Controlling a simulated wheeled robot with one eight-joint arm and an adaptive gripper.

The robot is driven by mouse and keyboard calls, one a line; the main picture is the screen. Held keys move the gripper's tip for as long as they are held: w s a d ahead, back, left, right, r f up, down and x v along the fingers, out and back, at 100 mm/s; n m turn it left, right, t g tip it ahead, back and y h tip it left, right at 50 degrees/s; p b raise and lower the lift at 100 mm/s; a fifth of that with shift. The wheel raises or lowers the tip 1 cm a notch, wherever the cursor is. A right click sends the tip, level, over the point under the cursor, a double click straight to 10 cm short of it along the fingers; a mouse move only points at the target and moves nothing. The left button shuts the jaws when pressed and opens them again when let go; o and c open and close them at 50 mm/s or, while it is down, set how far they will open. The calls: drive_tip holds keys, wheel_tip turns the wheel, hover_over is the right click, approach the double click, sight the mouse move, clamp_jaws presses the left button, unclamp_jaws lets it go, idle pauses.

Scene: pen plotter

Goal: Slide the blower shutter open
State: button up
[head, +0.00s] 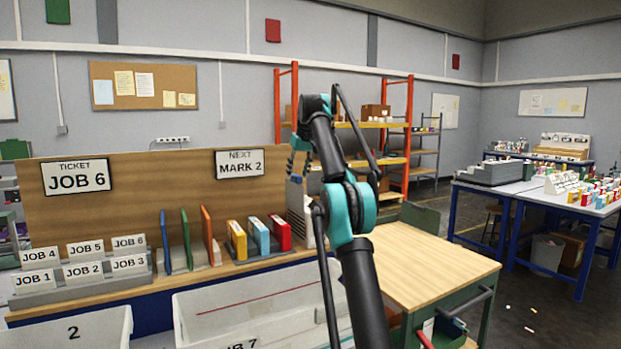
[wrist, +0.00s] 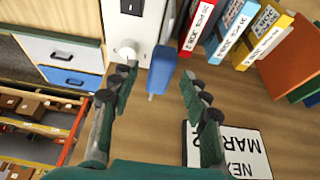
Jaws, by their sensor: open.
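A pale upright unit stands at the right end of the bench, partly behind my arm in the head view (head: 298,212). It fills the top middle of the wrist view (wrist: 134,27) and seems to be the blower. It bears a dark panel (wrist: 131,6), a round white knob (wrist: 127,50) and a blue block-like part (wrist: 161,70); I cannot tell which part is the shutter. My gripper (wrist: 157,75) is open and empty, its fingers on either side of the blue part's picture position. I cannot tell whether they touch it. In the head view my gripper (head: 294,164) is small and partly hidden.
Yellow, blue and red binders (head: 256,238) stand beside the unit. The "NEXT MARK 2" sign (head: 240,163) is on the wooden back board, close to a finger in the wrist view. A wooden-topped cabinet (head: 430,262) is at the right, its top mostly clear.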

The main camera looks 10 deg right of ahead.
drive_tip(key=s+d, duration=0.3)
drive_tip(key=s, duration=0.7)
drive_tip(key=shift+s+d+f, duration=0.15)
drive_tip(key=shift+s+d, duration=0.05)
drive_tip(key=shift+s, duration=0.15)
